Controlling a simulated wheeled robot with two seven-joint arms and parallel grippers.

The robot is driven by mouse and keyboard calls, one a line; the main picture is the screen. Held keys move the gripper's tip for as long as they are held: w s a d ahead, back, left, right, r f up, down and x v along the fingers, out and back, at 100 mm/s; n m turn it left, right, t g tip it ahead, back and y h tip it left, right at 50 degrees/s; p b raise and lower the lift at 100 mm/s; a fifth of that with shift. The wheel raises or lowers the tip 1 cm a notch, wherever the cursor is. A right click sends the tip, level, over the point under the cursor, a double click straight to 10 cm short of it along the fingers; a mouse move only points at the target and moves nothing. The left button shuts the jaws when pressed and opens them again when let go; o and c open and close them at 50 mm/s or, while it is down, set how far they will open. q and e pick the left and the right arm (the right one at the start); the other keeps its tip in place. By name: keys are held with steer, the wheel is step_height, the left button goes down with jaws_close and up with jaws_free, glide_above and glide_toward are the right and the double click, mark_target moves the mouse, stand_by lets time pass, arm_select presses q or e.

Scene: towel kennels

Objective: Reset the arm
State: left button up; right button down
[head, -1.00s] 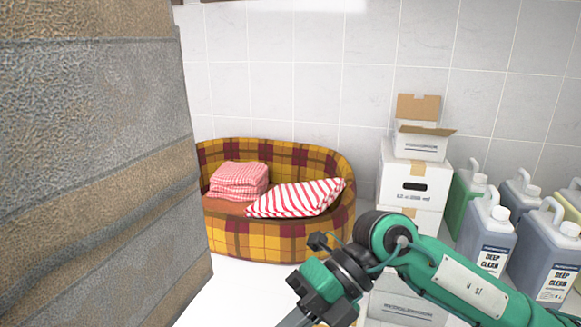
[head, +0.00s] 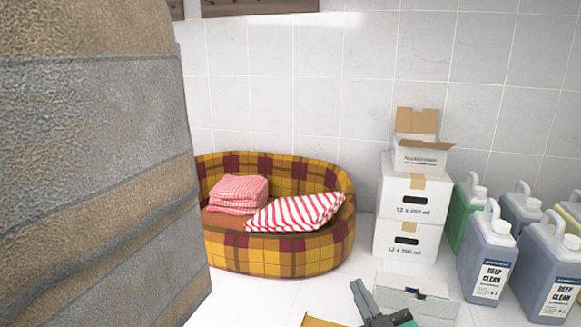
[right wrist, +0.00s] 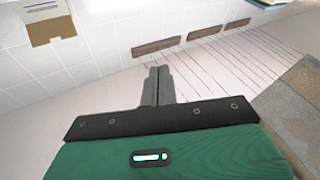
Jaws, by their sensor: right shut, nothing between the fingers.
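My right gripper (head: 364,298) shows at the bottom of the head view, low in front of a white box on the floor. In the right wrist view its two fingers (right wrist: 157,84) are together with nothing between them, pointing toward the tiled wall. My left gripper is not in view. The plaid pet bed (head: 270,259) stands against the wall, with folded red-and-white towels (head: 238,194) and a red-striped cushion (head: 296,212) in it. The gripper is apart from the bed.
A large stone-textured pillar or wall (head: 95,170) fills the left side. Stacked white boxes (head: 410,200) and several jugs (head: 487,255) stand on the right. A low white box (head: 440,306) lies in front of the stack. White floor is clear before the bed.

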steer(key=s+d+f+m+g+h, duration=0.1)
steer(key=s+d+f+g+h, duration=0.15)
steer(key=f, duration=0.45)
steer(key=s+d+f+m+g+h, duration=0.1)
steer(key=s+d+f+m+g, duration=0.2)
steer(key=f, duration=0.4)
steer(key=s+d+f+g+h, duration=0.2)
steer(key=s+f+g, duration=0.15)
steer(key=f, duration=0.35)
steer(key=s+d+f+g, duration=0.3)
steer(key=s+f+g, duration=0.5)
steer(key=s+f, duration=0.6)
steer(key=s+f+g+b, duration=0.1)
steer(key=s+f+b, duration=0.15)
steer(key=f, duration=1.55)
steer(key=s+f+b, duration=0.1)
steer(key=f+b, duration=0.2)
steer(key=f, duration=1.4)
steer(key=s+d+f+g+b, duration=0.1)
steer(key=s+d+f+b, duration=0.2)
steer(key=s+f, duration=1.5)
step_height(320, 180, down, 4)
steer(key=shift+r+g+b, duration=0.1)
steer(key=shift+g+b, duration=0.2)
steer(key=shift+b, duration=0.45)
steer(key=shift+d, duration=0.1)
